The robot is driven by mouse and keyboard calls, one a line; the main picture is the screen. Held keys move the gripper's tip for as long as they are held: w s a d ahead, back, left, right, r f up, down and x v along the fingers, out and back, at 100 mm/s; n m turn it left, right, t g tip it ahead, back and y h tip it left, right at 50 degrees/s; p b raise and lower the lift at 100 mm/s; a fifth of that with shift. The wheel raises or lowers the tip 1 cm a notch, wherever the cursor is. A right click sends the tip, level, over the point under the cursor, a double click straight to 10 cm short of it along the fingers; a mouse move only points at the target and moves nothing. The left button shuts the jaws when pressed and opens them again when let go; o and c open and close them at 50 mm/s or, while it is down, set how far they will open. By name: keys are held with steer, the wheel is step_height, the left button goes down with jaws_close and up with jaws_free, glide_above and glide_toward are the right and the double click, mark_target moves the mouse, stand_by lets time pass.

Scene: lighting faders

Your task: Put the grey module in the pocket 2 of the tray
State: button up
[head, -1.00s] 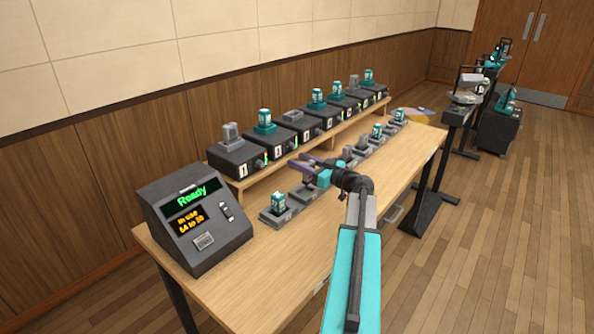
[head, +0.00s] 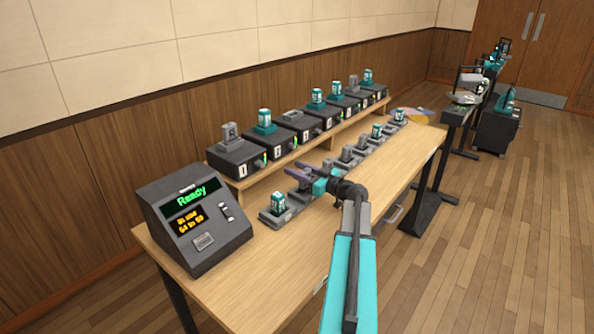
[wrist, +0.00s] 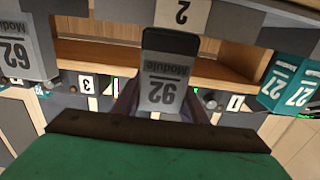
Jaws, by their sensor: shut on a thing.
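My gripper (head: 303,178) is over the near end of the front row of holders. It is shut on a grey module (wrist: 162,88), which appears upside down in the wrist view with its black end toward the top. In that view the label 2 (wrist: 183,12) on the grey tray is right by the black end; whether the module touches the pocket cannot be told. In the head view my gripper mostly hides pocket 2, and the held module is too small to make out clearly.
A teal-and-white module (head: 278,201) stands in the nearest holder, in front of my gripper. A numbered row of dark boxes (head: 240,160) stands on a shelf behind. A console reading Ready (head: 195,220) is at the left. The table's right front (head: 390,180) is bare.

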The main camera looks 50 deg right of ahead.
steer(key=shift+f, duration=0.4)
steer(key=shift+s+a+f, duration=0.1)
steer(key=shift+a+f, duration=0.05)
steer(key=shift+f, duration=0.15)
steer(key=o, duration=1.1)
steer(key=shift+f, duration=0.1)
steer(key=shift+r, duration=0.4)
steer(key=s, duration=0.4)
steer(key=s+d, duration=0.1)
steer(key=s, duration=0.3)
steer(key=s+r, duration=0.1)
steer(key=s, duration=0.2)
steer(key=shift+s+d, duration=0.15)
steer(key=shift+s, duration=0.25)
steer(key=shift+s, duration=0.1)
